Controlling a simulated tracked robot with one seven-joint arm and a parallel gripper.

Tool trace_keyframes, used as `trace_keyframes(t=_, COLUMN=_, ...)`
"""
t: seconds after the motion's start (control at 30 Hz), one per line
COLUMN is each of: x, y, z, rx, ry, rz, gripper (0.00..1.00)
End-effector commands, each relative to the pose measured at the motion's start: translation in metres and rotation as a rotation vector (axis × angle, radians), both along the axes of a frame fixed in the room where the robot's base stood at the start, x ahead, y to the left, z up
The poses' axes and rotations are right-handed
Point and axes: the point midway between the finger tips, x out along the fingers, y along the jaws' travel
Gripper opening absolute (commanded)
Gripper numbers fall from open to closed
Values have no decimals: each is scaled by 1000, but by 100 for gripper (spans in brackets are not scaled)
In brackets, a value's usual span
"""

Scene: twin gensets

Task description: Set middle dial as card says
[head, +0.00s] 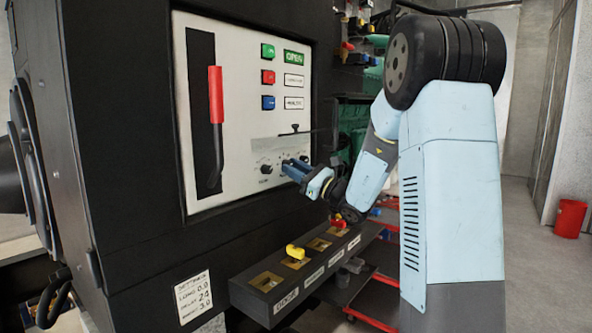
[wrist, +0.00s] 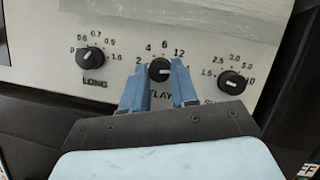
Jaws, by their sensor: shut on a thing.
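The middle dial (wrist: 160,69) is a black round knob on the pale panel, with a partly covered label reading "...LAY". The numbers 2, 4, 6 and 12 show around it; the right lower part of its scale is hidden by a finger. Its white mark lies roughly level; which end points cannot be told surely. My gripper (wrist: 160,78) has its blue fingers on either side of this dial, shut on it. In the head view my gripper (head: 292,170) reaches the panel's lower right. The settings card (head: 193,294) is on the cabinet front; its delay line seems to read 24.
The LONG dial (wrist: 90,56) is left of the fingers and another dial (wrist: 232,82) is close on the right. A red-handled lever (head: 216,95) and coloured buttons (head: 268,77) are on the panel. A ledge with a yellow knob (head: 295,252) juts out below.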

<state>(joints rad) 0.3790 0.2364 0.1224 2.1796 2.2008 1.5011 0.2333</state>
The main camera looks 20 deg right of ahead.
Motion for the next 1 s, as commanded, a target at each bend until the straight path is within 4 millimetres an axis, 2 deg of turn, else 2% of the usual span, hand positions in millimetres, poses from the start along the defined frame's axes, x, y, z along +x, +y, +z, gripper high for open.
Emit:
trace_keyframes(t=0.07, x=1, y=-2, z=-2, rx=-1, ry=4, rz=-4, gripper=0)
trace_keyframes(t=0.1, x=1, y=-2, z=-2, rx=-1, ry=4, rz=-4, gripper=29)
trace_keyframes(t=0.37, x=0, y=-1, z=-1, rx=-1, ry=2, rz=-2, gripper=53)
trace_keyframes(t=0.73, x=-5, y=-6, z=-3, rx=0, ry=1, rz=-1, gripper=53)
trace_keyframes(t=1.0, x=-35, y=-35, z=-20, rx=0, ry=2, rz=-4, gripper=53)
